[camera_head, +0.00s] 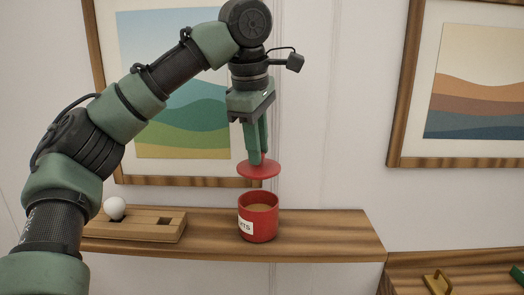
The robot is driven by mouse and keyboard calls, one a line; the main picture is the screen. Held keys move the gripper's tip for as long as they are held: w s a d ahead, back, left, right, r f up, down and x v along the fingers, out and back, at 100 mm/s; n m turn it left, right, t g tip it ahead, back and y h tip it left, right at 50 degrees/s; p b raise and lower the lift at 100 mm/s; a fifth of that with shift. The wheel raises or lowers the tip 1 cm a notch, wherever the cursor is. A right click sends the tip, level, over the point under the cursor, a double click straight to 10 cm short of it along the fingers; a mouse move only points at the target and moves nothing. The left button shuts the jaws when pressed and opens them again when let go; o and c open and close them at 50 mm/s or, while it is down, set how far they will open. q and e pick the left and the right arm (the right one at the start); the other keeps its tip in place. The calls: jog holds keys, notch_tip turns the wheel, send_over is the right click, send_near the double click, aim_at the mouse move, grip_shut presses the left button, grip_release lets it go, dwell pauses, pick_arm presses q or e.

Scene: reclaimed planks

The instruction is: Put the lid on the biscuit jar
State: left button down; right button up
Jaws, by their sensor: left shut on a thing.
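The red biscuit jar (259,221) stands upright on the wooden shelf (325,238). It has a white label with partly visible lettering, and its open top shows a tan inside. My left gripper (257,160) points down above the jar and is shut on the red lid (258,171). The lid is a round disc, held about level, directly above the jar's mouth with a clear gap between them. The grip point on top of the lid is mostly hidden by the fingers. My right gripper is not in view.
A wooden block with square recesses (150,228) sits on the shelf left of the jar, with a white ball (115,208) on it. The shelf right of the jar is clear. A lower wooden surface (405,277) at bottom right holds a brass-coloured object (437,284). Framed pictures hang behind.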

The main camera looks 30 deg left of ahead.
aim_at(257, 168)
pick_arm(q)
jog(key=shift+n, duration=0.6)
jog(key=b+x, duration=0.2)
jog(key=s+b+x, duration=0.1)
jog(key=b+x, duration=0.1)
jog(key=b, duration=0.1)
jog(key=shift+d+f, duration=0.1)
jog(key=shift+f, duration=0.05)
jog(key=shift+b+x, duration=0.75)
jog(key=shift+x, duration=0.3)
jog(key=shift+s, duration=0.15)
jog(key=shift+s+p, duration=0.1)
jog(key=shift+p, duration=0.55)
jog(key=shift+f, duration=0.15)
dwell(0.8)
jog(key=shift+p, duration=0.5)
dwell(0.5)
